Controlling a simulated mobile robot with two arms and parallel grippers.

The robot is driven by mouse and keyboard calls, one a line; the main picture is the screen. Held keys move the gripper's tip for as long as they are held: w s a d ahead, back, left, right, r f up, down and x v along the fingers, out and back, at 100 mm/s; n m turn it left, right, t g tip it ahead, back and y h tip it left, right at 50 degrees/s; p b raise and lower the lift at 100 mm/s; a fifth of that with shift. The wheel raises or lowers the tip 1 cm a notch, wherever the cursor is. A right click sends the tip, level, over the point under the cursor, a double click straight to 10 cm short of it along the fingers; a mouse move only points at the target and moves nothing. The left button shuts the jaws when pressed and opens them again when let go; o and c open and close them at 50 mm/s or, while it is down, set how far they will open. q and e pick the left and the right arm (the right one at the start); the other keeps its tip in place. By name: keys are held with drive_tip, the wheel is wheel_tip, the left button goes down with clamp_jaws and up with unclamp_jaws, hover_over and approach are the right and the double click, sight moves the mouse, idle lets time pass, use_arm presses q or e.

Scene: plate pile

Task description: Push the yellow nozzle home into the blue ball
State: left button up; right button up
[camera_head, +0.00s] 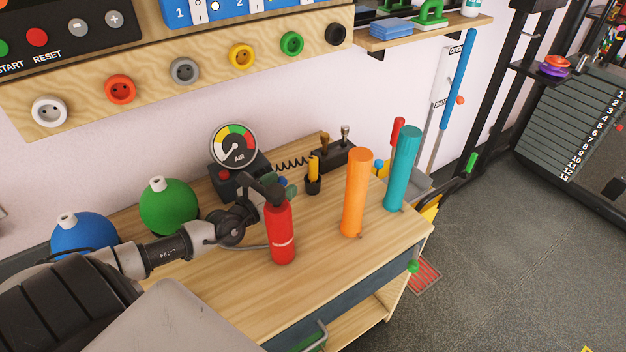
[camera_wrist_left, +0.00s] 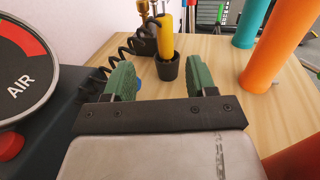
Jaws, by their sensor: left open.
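The yellow nozzle (camera_head: 313,168) stands upright in a small black cup (camera_head: 313,186) on the wooden bench; it also shows in the left wrist view (camera_wrist_left: 166,36). The blue ball (camera_head: 84,234) lies at the bench's left end, with a white valve on top. It is partly hidden by my left arm. My left gripper (camera_head: 287,186) is open and empty, with its green-padded fingers just left of the cup. In the left wrist view the fingers (camera_wrist_left: 162,76) are apart and the nozzle stands beyond them, between their lines. My right gripper is not in view.
A green ball (camera_head: 168,207) lies beside the blue one. An air gauge (camera_head: 233,147) with a coiled black hose stands behind my gripper. A red canister (camera_head: 281,240) stands close in front. Orange (camera_head: 356,195) and teal (camera_head: 403,170) cylinders stand right.

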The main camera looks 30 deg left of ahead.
sight(310, 169)
use_arm(q)
drive_tip(key=shift+f+b, duration=0.3)
drive_tip(key=shift+f, duration=0.35)
drive_tip(key=shift+w, duration=0.15)
drive_tip(key=w, duration=0.5)
drive_tip(key=shift+w+d, duration=0.15)
drive_tip(key=shift+d, duration=0.25)
drive_tip(key=w, duration=0.2)
drive_tip(key=w+d, duration=0.1)
drive_tip(key=w, duration=0.1)
drive_tip(key=shift+d+r, duration=0.1)
drive_tip(key=shift+r, duration=0.15)
drive_tip(key=shift+w, duration=0.5)
clamp_jaws()
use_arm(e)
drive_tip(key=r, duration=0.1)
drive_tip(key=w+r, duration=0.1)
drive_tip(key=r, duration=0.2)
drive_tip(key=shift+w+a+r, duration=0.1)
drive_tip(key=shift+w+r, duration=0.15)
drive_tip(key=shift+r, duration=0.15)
use_arm(q)
drive_tip(key=shift+r, duration=0.15)
